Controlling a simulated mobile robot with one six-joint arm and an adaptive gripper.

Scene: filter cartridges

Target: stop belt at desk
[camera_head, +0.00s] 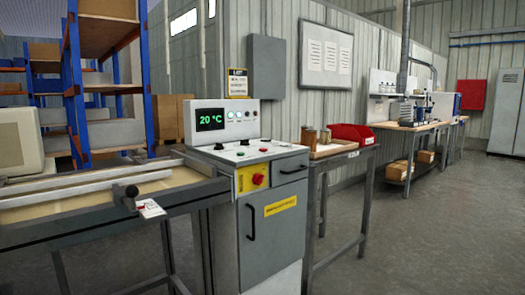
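The control desk (262,215) is a light grey cabinet in the middle of the head view. Its upright panel has a green display (210,119) reading 20 °C and several small lit buttons. The sloped top carries knobs. A red mushroom button (258,179) sits on a yellow plate on the desk's front. The belt (95,205), a tan surface with metal rails (90,187) over it, runs from the left up to the desk. I cannot tell whether it moves. My gripper is not in view.
A side table (345,152) with cans and a red bin (352,133) stands right of the desk. Farther back are a workbench (412,126) and a grey cabinet (508,113). Blue-orange shelving (75,85) stands behind the belt. The grey floor (430,235) at right is clear.

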